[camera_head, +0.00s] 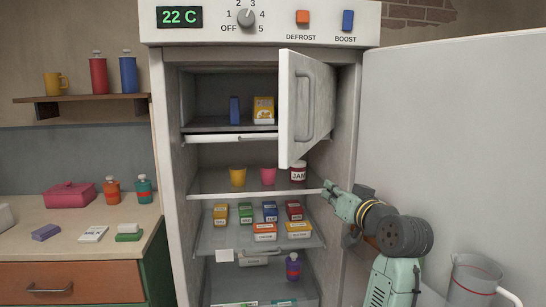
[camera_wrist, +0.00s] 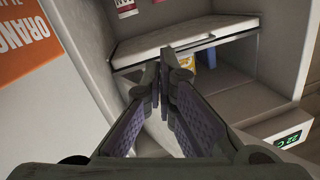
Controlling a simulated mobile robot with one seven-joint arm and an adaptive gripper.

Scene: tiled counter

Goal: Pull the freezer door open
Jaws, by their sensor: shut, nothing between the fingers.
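The freezer door (camera_head: 305,108) is a small white panel at the top right of the fridge in the head view. It stands swung outward, with its near edge toward the camera and its outer face turned right. Its vertical grey handle (camera_head: 311,108) is on that face. The freezer compartment (camera_head: 208,95) is exposed, with a blue box (camera_head: 235,110) and a yellow box (camera_head: 264,110) inside. My gripper (camera_head: 328,188) is below and right of the door, apart from the handle. Its fingers also show in the wrist view (camera_wrist: 161,85), shut and empty.
The large fridge door (camera_head: 450,140) is wide open on the right. Jars and small boxes fill the fridge shelves (camera_head: 205,185), with a jam jar (camera_head: 298,172) close to my gripper. A clear jug (camera_head: 476,280) is at the lower right. An orange label (camera_wrist: 25,45) shows in the wrist view.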

